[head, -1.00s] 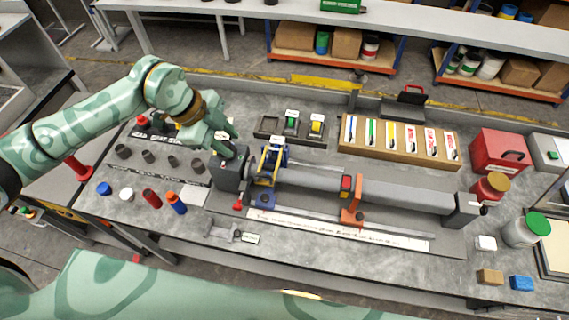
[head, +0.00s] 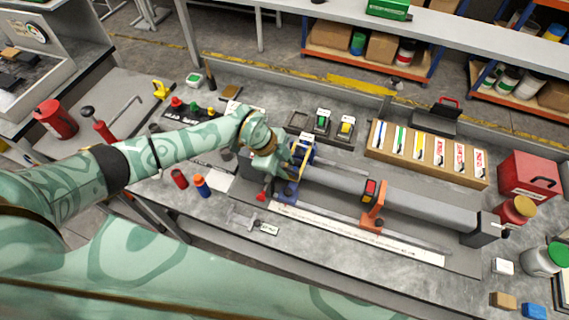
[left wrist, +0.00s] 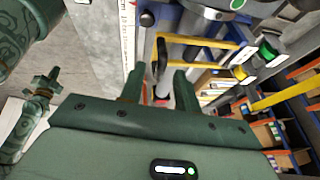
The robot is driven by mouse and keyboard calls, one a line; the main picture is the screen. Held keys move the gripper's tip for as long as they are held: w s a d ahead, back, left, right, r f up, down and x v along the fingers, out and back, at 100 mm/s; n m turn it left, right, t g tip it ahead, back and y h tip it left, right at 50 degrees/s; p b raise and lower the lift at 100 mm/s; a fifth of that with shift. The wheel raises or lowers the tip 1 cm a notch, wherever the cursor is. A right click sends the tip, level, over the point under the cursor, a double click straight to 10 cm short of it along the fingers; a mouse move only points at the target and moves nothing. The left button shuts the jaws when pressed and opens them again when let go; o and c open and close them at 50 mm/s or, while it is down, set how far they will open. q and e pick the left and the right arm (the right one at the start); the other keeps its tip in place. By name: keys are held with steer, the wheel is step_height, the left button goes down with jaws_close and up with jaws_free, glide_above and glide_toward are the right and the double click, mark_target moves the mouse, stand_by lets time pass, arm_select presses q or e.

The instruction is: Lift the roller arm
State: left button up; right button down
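The roller arm, a blue and yellow frame (head: 303,149), stands at the left end of the long grey tube (head: 340,180). In the left wrist view it seems to be the yellow forked frame with a black bar (left wrist: 161,56). My left gripper (head: 288,166) is at the near left side of this frame, partly hiding it and the block under it. In the left wrist view my left gripper (left wrist: 158,84) has its two fingers apart with nothing held between them. The black bar lies just beyond the fingertips; I cannot tell whether they touch.
An orange stand (head: 374,212) with a red and yellow piece is on the tube's near side. A wooden rack of tools (head: 428,152) and a red box (head: 529,178) are behind and right. Red and blue bottles (head: 201,186) stand left of my gripper. The near bench strip is mostly clear.

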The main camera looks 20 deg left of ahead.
arm_select(q)
jaws_close()
arm_select(e)
steer(key=shift+a, duration=0.4)
steer(key=shift+d, duration=0.1)
